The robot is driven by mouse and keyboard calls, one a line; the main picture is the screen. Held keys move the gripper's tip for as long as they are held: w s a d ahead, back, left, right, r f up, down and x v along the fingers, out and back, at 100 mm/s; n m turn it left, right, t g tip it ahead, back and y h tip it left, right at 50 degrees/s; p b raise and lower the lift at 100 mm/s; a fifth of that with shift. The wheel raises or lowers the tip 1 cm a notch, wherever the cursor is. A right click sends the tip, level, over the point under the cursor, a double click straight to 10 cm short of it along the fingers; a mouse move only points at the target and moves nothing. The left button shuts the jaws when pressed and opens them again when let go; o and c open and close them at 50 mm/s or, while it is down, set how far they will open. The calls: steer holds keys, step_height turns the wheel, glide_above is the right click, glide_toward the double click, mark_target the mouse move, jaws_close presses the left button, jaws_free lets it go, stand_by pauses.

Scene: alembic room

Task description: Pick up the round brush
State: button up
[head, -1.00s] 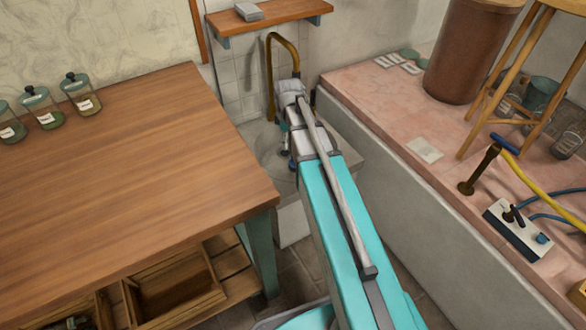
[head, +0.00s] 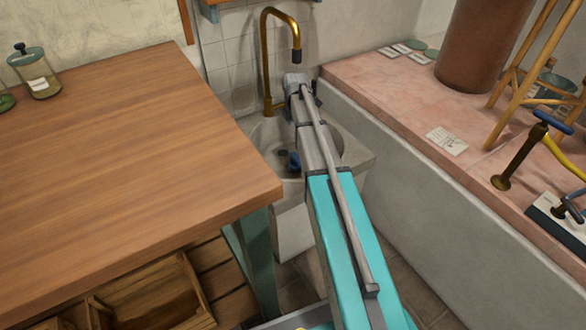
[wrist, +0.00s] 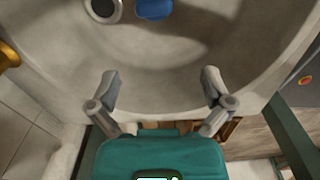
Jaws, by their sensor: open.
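A small blue object (wrist: 154,9), probably the round brush, lies in the sink bowl beside the dark drain, cut off by the top edge of the wrist view. In the head view the blue object (head: 294,161) shows just left of my arm, next to the drain. No bristles can be made out. My gripper (wrist: 160,78) is open and empty over the near part of the bowl, its fingers wide apart and short of the blue object. In the head view my arm hides the fingers.
The grey sink (head: 352,158) stands in the corner under a brass tap (head: 265,60). A wooden table (head: 130,170) with a glass jar (head: 36,75) is to the left. A pink-tiled ledge (head: 400,95) runs along the right. Open floor between them is narrow.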

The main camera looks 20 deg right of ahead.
mark_target(296, 155)
steer(key=shift+w+d+f+n, duration=0.3)
steer(key=shift+w+d+f, duration=0.05)
steer(key=shift+w+f, duration=0.2)
steer(key=shift+f+b, duration=0.1)
steer(key=shift+b, duration=0.3)
step_height(296, 155, down, 8)
steer(key=b, duration=0.8)
steer(key=shift+f, duration=0.2)
steer(key=shift+d+f+b, duration=0.15)
steer(key=shift+f+b, duration=2.45)
steer(key=shift+b, duration=0.2)
steer(key=shift+c, duration=0.3)
steer(key=c, duration=0.9)
steer(key=shift+c, duration=0.2)
